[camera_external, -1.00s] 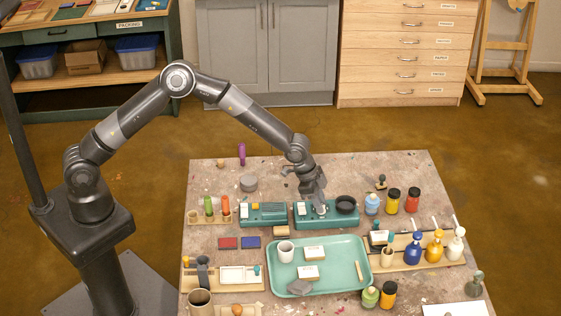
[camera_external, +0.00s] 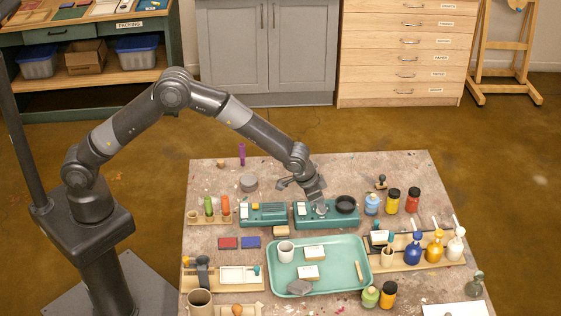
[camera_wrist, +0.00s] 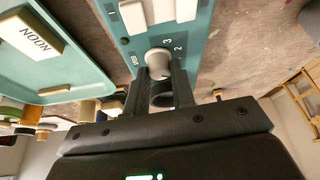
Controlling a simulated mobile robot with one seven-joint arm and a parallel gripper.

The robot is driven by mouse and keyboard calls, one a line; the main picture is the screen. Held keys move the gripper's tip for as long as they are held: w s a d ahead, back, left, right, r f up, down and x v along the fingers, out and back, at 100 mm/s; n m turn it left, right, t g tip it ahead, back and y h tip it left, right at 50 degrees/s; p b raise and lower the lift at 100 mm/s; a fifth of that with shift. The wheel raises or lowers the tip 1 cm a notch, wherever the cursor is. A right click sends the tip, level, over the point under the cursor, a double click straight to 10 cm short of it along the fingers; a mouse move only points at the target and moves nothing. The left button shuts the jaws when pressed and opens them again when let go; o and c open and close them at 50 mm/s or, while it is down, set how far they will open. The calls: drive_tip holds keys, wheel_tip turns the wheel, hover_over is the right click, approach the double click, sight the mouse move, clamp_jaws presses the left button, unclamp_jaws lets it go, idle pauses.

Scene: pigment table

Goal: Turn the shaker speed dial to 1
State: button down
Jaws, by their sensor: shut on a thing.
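The shaker is a teal box (camera_external: 301,215) with a round black dish (camera_external: 346,204) on its right end. Its grey-white speed dial (camera_wrist: 158,60) shows in the wrist view, with the numbers 2 and 3 printed beside it. My gripper (camera_wrist: 160,75) has its two dark fingers on either side of the dial and is shut on it. In the external view my gripper (camera_external: 320,206) reaches down onto the shaker's top and partly hides the dial. Which number the dial points to cannot be told.
A second teal device (camera_external: 263,214) stands just left of the shaker. A light teal tray (camera_external: 345,242) with a mug and blocks lies in front. Jars (camera_external: 393,201) and a blue-capped bottle (camera_external: 372,204) stand close to the right. The table behind the shaker is mostly clear.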

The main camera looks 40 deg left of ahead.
drive_tip(key=shift+n+y, duration=0.3)
drive_tip(key=shift+n, duration=0.6)
drive_tip(key=shift+t, duration=0.3)
drive_tip(key=c, duration=1.2)
unclamp_jaws()
drive_tip(key=shift+c, duration=0.2)
drive_tip(key=v, duration=1)
drive_tip(key=shift+s+r, duration=0.2)
drive_tip(key=shift+r, duration=0.2)
